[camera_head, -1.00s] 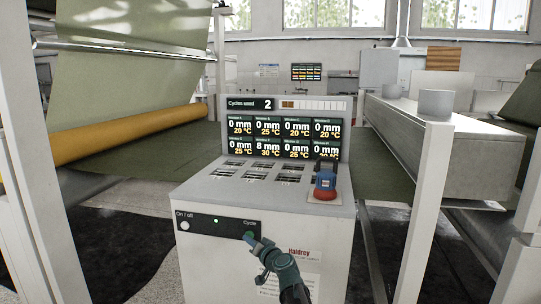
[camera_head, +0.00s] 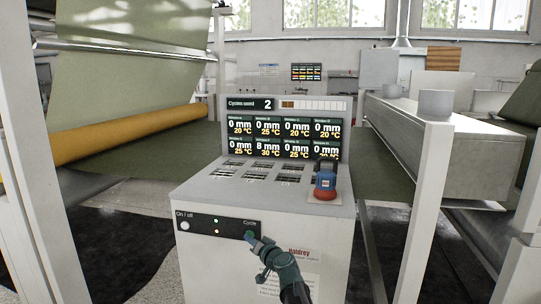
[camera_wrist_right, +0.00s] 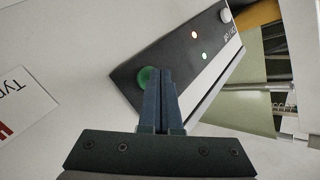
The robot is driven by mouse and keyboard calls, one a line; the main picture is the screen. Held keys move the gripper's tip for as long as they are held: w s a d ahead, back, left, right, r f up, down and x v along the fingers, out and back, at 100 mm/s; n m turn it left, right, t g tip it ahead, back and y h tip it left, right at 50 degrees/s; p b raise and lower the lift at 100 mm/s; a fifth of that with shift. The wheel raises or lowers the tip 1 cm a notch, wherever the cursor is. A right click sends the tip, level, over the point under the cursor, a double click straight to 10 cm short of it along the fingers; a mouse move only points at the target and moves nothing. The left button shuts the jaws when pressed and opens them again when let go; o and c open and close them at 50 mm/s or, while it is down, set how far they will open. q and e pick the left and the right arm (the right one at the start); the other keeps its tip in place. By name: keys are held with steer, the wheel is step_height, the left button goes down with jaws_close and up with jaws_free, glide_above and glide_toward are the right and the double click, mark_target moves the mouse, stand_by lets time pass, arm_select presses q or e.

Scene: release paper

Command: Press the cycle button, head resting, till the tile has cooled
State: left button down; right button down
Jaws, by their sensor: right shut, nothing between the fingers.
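The green cycle button (camera_head: 249,235) is at the right end of a black strip on the white cabinet's front. My right gripper (camera_head: 255,243) is shut and empty, its tips at the button. In the right wrist view the shut fingers (camera_wrist_right: 160,75) overlap the edge of the green button (camera_wrist_right: 147,76); I cannot tell how far it is pressed. A blue head with a dark top (camera_head: 326,178) rests upright on a red base at the cabinet top's right. The display (camera_head: 283,138) shows one tile at 8 mm, 30 °C; the others read 0 mm. My left gripper is out of view.
The counter (camera_head: 266,104) reads "Cycles used 2". A white on/off button (camera_head: 184,226) sits at the strip's left end, with a green and an orange light lit between. White posts and a fabric roll (camera_head: 120,133) flank the cabinet.

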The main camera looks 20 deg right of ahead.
stand_by(0.5)
steer(key=shift+s+a, duration=0.15)
steer(key=shift+s, duration=0.1)
steer(key=s+a, duration=0.3)
steer(key=s, duration=0.2)
steer(key=shift+a, duration=0.2)
stand_by(0.5)
stand_by(0.5)
